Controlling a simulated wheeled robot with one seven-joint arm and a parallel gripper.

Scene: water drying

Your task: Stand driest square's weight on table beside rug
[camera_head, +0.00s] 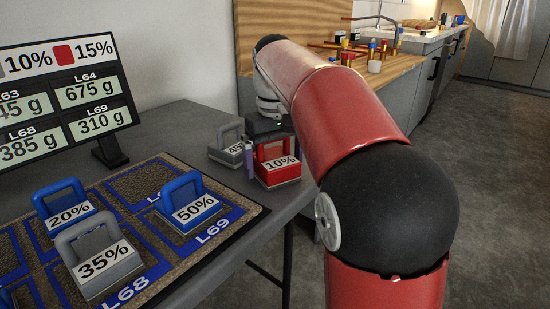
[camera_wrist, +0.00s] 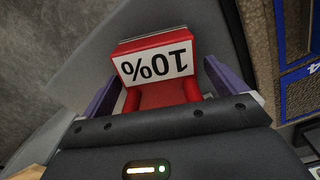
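A red weight labelled 10% (camera_head: 278,172) stands upright on the dark table (camera_head: 190,118), close to its right edge and off the rug. It also shows in the wrist view (camera_wrist: 158,62). My gripper (camera_wrist: 162,75) is over it, its purple fingers apart on either side of the red handle, with gaps visible. The brown rug (camera_head: 242,212) has blue-outlined squares. On it stand a blue 20% weight (camera_head: 68,212), a blue 50% weight (camera_head: 190,207) and a grey 35% weight (camera_head: 103,265). A sign (camera_head: 62,95) lists L64 675 g, L69 310 g and L68 385 g.
A grey weight (camera_head: 229,150), its label partly hidden, stands just left of the red one. Part of another blue weight (camera_head: 6,298) shows at the lower left. A wooden counter (camera_head: 395,72) stands behind.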

